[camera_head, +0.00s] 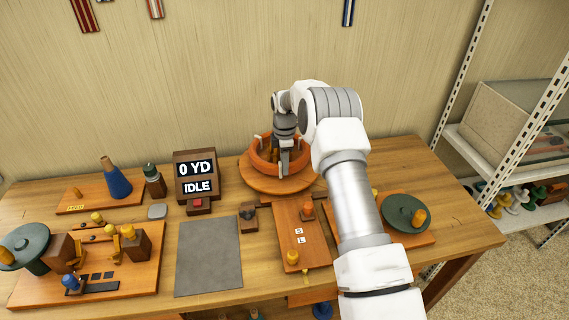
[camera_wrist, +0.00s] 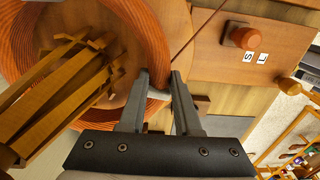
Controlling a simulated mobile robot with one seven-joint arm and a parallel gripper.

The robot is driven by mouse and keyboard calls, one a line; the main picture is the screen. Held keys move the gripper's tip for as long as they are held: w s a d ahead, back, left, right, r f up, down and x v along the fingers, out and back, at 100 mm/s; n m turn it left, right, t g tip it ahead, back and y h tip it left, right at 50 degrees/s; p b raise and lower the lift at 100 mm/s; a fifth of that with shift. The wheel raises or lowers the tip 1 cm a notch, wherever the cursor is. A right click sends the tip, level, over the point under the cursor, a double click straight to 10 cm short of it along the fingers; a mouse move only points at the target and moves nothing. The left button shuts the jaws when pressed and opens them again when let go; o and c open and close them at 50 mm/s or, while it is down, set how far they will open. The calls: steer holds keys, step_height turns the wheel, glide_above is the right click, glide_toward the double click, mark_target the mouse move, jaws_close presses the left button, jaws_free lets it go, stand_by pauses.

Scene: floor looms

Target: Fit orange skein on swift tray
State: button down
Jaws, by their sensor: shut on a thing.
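The orange skein (camera_head: 260,164) is a thick ring around the slatted wooden swift, over the round wooden swift tray (camera_head: 264,187) at the back of the table. In the wrist view the skein (camera_wrist: 155,32) curves around the swift's slats (camera_wrist: 62,88). My gripper (camera_head: 284,172) points down at the ring's near side. In the wrist view my gripper (camera_wrist: 159,76) has its fingers across the skein's edge, shut on it. A pale peg shows between the fingers. I cannot tell whether the skein rests on the tray; its contact is hidden.
A counter box (camera_head: 195,178) reading "0 YD" and "IDLE" stands left of the tray. A wooden board marked S and L (camera_head: 300,236) lies in front. A dark green disc (camera_head: 405,213) is at right. A grey mat (camera_head: 209,258) is clear.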

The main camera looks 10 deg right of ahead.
steer(key=shift+f+b, duration=0.75)
steer(key=shift+f, duration=0.5)
steer(key=c, duration=0.5)
jaws_free()
step_height(320, 180, up, 17)
steer(key=shift+r, duration=0.2)
stand_by(0.3)
stand_by(0.7)
